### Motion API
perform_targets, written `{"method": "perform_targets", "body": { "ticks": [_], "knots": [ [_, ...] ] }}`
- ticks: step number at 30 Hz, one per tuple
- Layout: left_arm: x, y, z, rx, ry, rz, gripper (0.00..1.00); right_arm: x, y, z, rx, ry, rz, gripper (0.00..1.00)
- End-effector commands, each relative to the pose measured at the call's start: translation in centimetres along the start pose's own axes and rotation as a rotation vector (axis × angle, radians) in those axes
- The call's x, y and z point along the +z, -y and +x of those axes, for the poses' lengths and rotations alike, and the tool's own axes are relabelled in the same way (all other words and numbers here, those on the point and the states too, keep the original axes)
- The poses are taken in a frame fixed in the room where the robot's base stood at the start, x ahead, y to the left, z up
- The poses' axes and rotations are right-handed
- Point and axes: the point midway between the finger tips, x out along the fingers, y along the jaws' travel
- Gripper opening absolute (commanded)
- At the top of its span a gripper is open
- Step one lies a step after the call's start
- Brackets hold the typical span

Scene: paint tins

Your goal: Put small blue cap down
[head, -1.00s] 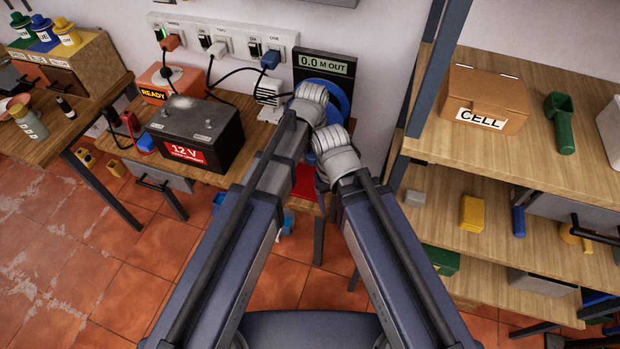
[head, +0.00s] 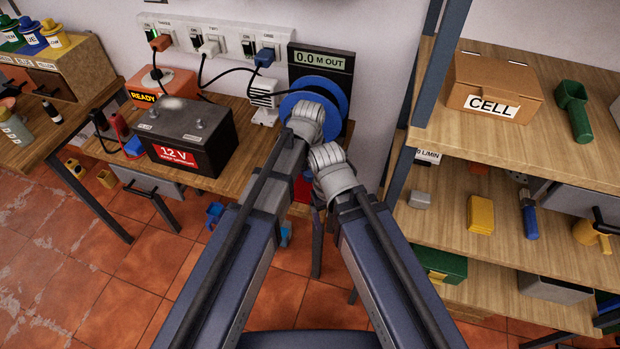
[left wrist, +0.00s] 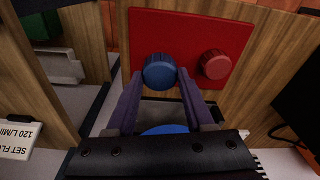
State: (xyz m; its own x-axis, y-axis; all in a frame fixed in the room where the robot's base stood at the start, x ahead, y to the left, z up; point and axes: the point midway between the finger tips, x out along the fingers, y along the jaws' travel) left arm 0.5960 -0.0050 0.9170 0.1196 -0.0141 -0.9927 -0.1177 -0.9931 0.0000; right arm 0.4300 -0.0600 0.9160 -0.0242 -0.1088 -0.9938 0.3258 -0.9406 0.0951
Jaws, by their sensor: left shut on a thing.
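The small blue cap (left wrist: 159,71) is between the fingertips of my left gripper (left wrist: 159,76) in the left wrist view. The gripper is shut on it. The cap is in front of a red mat (left wrist: 180,30); I cannot tell whether it touches the mat. A red cap (left wrist: 214,64) is on the mat, to the right of the blue cap. In the head view only a bit of the red mat (head: 300,208) shows, beside my arms, and my left gripper's fingers are hidden. My right gripper's fingers do not show in either view.
A black 12 V battery (head: 188,140) stands on the bench left of my arms. A blue reel (head: 335,92) is behind my left wrist. Shelves at right hold a CELL box (head: 492,88), a green scoop (head: 573,110) and a yellow block (head: 481,214). A dark upright separates shelves and bench.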

Motion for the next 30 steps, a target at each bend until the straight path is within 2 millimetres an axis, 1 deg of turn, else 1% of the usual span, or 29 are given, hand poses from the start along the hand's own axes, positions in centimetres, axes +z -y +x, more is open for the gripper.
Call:
{"method": "perform_targets", "body": {
  "ticks": [6,9,17,22,23,30],
  "knots": [
    [0.3,0.0,2.7,0.000,0.000,0.000,0.00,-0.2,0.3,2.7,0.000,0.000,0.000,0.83],
    [0.5,0.0,3.7,0.000,0.000,0.000,0.00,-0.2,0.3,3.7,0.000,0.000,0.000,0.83],
    [0.4,0.0,3.5,0.000,0.000,0.000,0.00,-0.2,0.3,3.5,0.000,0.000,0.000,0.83],
    [0.5,0.0,4.0,0.000,0.000,0.000,0.00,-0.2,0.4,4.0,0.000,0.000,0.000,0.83],
    [0.5,0.0,4.0,0.000,0.000,0.000,0.54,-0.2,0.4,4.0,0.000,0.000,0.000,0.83],
    [0.5,0.0,3.8,0.000,0.000,0.000,0.81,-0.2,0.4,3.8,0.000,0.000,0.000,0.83]
  ]
}}
